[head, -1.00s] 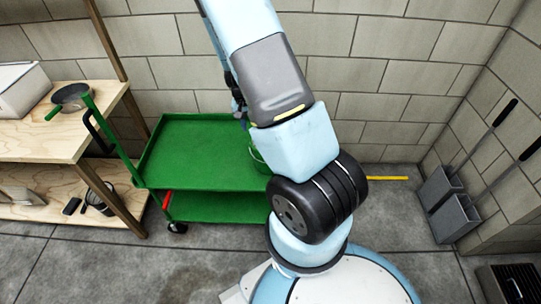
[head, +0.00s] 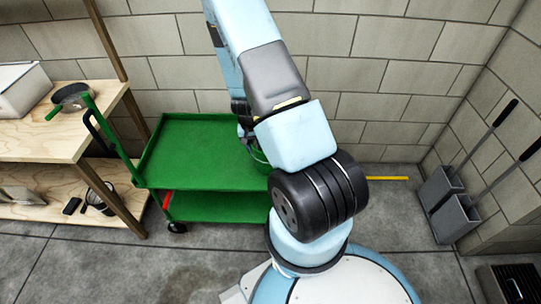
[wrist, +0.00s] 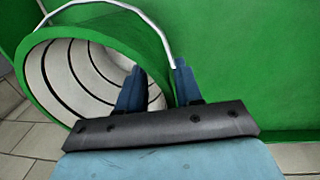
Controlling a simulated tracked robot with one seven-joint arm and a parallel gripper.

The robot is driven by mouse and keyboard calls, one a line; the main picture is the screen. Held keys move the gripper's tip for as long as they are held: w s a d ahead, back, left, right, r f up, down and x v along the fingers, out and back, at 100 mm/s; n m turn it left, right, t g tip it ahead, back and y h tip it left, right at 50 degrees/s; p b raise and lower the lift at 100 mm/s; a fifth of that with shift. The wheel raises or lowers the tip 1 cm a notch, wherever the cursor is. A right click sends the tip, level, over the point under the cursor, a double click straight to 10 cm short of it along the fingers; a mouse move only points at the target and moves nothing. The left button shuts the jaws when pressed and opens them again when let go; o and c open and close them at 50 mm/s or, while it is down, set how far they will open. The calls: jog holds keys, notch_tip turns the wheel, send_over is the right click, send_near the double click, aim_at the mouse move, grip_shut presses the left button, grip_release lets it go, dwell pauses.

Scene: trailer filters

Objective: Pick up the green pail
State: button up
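The green pail (head: 260,157) sits at the right end of the green cart's top, mostly hidden behind my arm in the head view. In the wrist view the pail (wrist: 88,25) shows its open mouth, a pale ringed inside and a thin white wire handle (wrist: 150,22). My gripper (wrist: 159,75) is open over the near right part of the rim. Its left finger shows against the pail's inside and its right finger shows outside, with the pail wall between them. I cannot tell whether either finger touches the wall. In the head view my gripper (head: 246,137) is partly hidden by my arm.
The green cart (head: 190,150) has a clear top left of the pail. A wooden shelf (head: 60,140) with a dark pan (head: 72,95) stands at the left. Block walls close the back and right. Grey long-handled dustpans (head: 455,215) lean at the right wall.

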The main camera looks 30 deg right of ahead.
jog(key=shift+d+f, duration=0.1)
jog(key=shift+f, duration=0.9)
jog(key=shift+c, duration=0.3)
grip_shut()
